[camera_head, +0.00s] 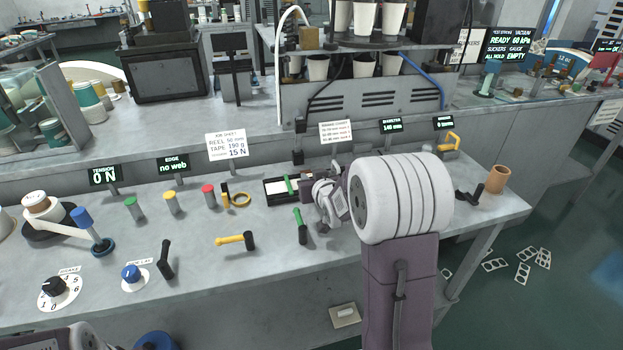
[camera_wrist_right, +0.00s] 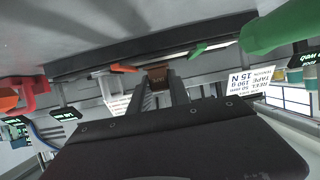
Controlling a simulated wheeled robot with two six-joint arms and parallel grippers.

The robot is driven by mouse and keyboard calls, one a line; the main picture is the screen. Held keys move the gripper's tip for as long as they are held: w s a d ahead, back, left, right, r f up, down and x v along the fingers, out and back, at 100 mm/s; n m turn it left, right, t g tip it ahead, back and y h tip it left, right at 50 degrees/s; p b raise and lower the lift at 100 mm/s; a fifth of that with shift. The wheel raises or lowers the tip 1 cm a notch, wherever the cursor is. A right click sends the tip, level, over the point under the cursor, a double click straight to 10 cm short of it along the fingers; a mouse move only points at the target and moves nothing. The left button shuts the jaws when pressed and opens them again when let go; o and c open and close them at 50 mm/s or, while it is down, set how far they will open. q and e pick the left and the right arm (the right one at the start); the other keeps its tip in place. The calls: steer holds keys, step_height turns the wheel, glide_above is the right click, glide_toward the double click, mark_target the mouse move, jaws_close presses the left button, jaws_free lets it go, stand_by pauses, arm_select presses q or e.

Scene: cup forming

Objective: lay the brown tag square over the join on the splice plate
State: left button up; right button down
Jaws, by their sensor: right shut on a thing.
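The splice plate (camera_head: 270,196) is a dark, flat block on the bench with a pale strip on it and a green lever (camera_head: 289,184) across it. My right gripper (camera_head: 318,192) is at the plate's right end; its wrist hides much of that area. In the right wrist view the gripper (camera_wrist_right: 160,88) is shut on the small brown tag (camera_wrist_right: 158,76), held at the fingertips close to the dark plate edge (camera_wrist_right: 130,50). I cannot tell whether the tag touches the plate. The join is not clearly visible. My left gripper is out of view.
A green-handled tool (camera_head: 301,225) stands just in front of the plate. A brown cup (camera_head: 498,179) stands at the bench's right end.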

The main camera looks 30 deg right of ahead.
steer(key=shift+f+b, duration=0.7)
steer(key=shift+f, duration=0.05)
stand_by(0.5)
steer(key=c, duration=1.1)
jaws_free()
steer(key=shift+c, duration=0.2)
steer(key=shift+o, duration=0.3)
steer(key=o, duration=0.4)
steer(key=shift+r, duration=0.15)
step_height(320, 180, up, 8)
steer(key=p, duration=0.7)
